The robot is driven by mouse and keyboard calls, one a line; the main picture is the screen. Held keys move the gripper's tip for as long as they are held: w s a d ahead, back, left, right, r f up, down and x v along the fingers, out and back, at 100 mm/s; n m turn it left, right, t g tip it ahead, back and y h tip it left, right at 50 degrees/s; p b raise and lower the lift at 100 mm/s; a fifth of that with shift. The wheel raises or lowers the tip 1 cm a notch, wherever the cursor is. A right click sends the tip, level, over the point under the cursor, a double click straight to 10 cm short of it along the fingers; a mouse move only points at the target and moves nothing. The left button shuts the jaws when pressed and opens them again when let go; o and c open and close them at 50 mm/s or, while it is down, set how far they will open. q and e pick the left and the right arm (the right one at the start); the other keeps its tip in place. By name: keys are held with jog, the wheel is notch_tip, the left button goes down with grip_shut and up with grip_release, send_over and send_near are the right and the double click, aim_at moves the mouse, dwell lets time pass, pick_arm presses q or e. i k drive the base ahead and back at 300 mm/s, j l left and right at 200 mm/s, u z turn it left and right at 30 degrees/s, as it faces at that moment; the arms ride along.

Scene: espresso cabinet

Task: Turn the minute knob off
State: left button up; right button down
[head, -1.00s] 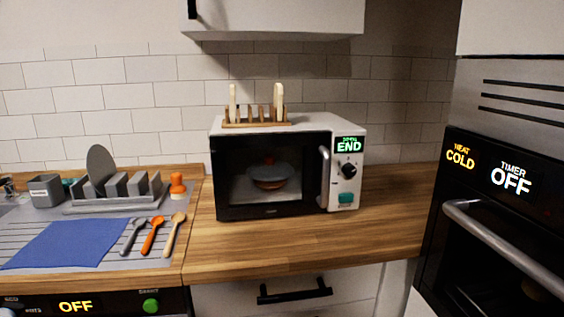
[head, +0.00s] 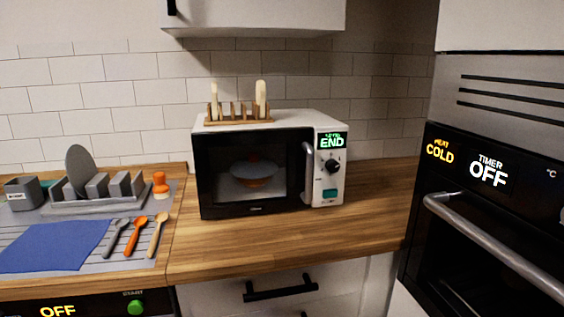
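A microwave (head: 253,171) stands on the wooden counter, its door closed. Its display (head: 332,141) reads END in green, with smaller text above that I cannot read surely. A round black knob (head: 332,167) sits below the display, and a teal button (head: 330,194) is below the knob. A bowl-like object (head: 255,172) shows dimly through the door glass. The oven on the right has a display (head: 489,171) reading TIMER OFF and another (head: 440,151) reading HEAT COLD. Neither of my grippers is in view.
A toast rack (head: 239,114) sits on the microwave. A dish rack (head: 98,190), blue cloth (head: 53,246) and utensils (head: 136,236) are at the left. The oven handle (head: 490,243) juts out at the right. The counter (head: 285,240) before the microwave is clear.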

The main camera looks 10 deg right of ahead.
aim_at(331, 164)
jog(key=i+j, duration=0.1)
jog(key=j, duration=0.15)
jog(key=i+j, duration=0.1)
jog(key=j, duration=0.15)
jog(key=j+z, duration=0.1)
jog(key=z, duration=0.35)
jog(key=j+z, duration=0.15)
jog(key=z, duration=0.35)
jog(key=i+j, duration=0.05)
